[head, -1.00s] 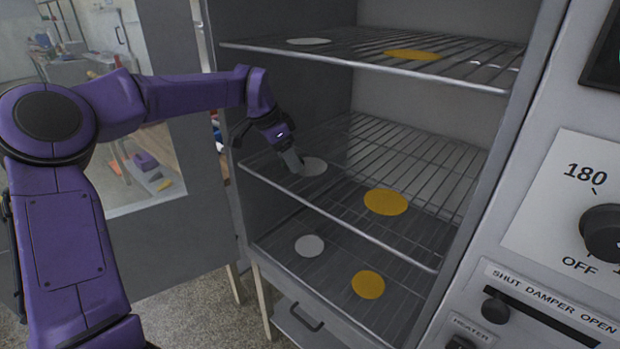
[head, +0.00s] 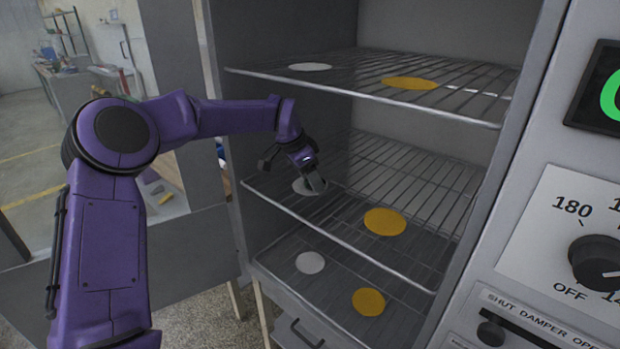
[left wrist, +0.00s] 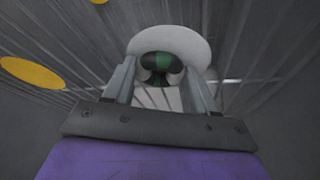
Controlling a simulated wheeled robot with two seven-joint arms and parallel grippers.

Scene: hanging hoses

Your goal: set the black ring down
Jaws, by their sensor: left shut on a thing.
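My left gripper (head: 317,182) reaches into the open oven, over the white disc (head: 300,187) at the left of the middle wire shelf (head: 345,215). In the left wrist view the gripper (left wrist: 162,75) is shut on the black ring (left wrist: 157,60), a dark rounded thing with green bands between the two fingers. The white disc (left wrist: 170,34) lies behind the ring in that view. I cannot tell whether the ring touches the disc or shelf. The head view does not show the ring clearly. My right gripper is not in view.
A yellow disc (head: 385,221) lies to the right on the same shelf. An upper shelf (head: 350,72) is above my gripper, also with a white and a yellow disc. Below are another white disc (head: 310,262) and yellow disc (head: 368,301). A control panel (head: 560,250) stands at right.

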